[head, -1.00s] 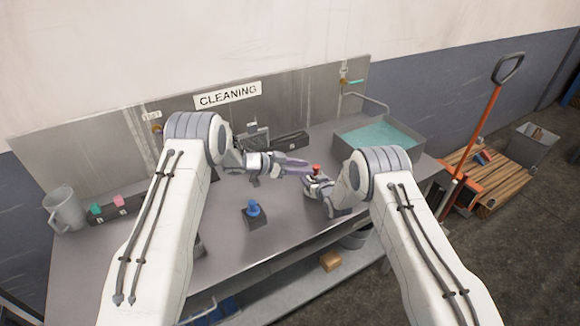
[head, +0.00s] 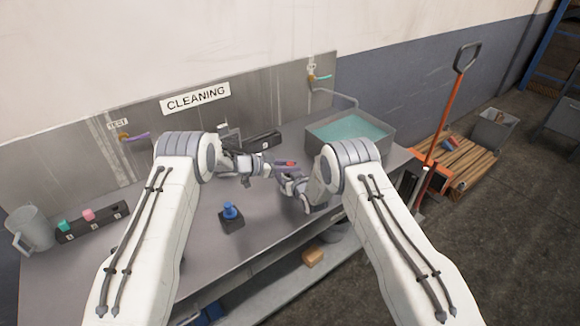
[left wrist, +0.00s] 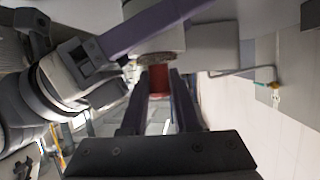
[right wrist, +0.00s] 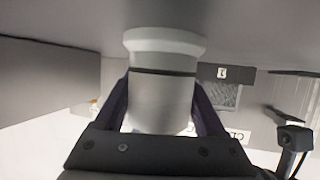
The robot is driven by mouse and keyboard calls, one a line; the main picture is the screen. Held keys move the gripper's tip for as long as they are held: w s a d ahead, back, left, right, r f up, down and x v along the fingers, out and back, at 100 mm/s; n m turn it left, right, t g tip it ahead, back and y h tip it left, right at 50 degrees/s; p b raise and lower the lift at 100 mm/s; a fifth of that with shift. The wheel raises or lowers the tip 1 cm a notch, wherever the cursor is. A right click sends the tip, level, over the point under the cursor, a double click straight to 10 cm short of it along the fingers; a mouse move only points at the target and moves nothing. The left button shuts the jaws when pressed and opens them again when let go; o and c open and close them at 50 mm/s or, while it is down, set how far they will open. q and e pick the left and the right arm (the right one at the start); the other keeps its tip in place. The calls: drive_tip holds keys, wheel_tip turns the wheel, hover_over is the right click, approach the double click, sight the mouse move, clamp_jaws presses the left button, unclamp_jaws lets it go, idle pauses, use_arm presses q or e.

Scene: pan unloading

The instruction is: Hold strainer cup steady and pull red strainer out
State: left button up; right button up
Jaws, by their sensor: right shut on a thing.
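The red strainer (head: 287,163) shows as a small red piece by the fingers of my left gripper (head: 282,167) in the head view. In the left wrist view the strainer (left wrist: 159,80) stands between the two dark fingers, with a brown rough disc at its far end. These fingers are apart, one on each side of it. My right gripper (right wrist: 162,110) is shut on the pale grey strainer cup (right wrist: 163,85), which has a flared rim and a dark ring. In the head view the cup is mostly hidden by my right gripper (head: 290,182).
A blue piece on a dark block (head: 231,217) stands on the metal bench (head: 190,245). A grey jug (head: 32,228) and a dark rack (head: 92,222) are at the left. A water-filled basin (head: 375,148) is behind my right arm. The bench front is mostly clear.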

use_arm(q)
drive_tip(key=shift+r, duration=0.75)
clamp_jaws()
drive_tip(key=shift+r, duration=2.85)
use_arm(e)
drive_tip(key=o, duration=1.5)
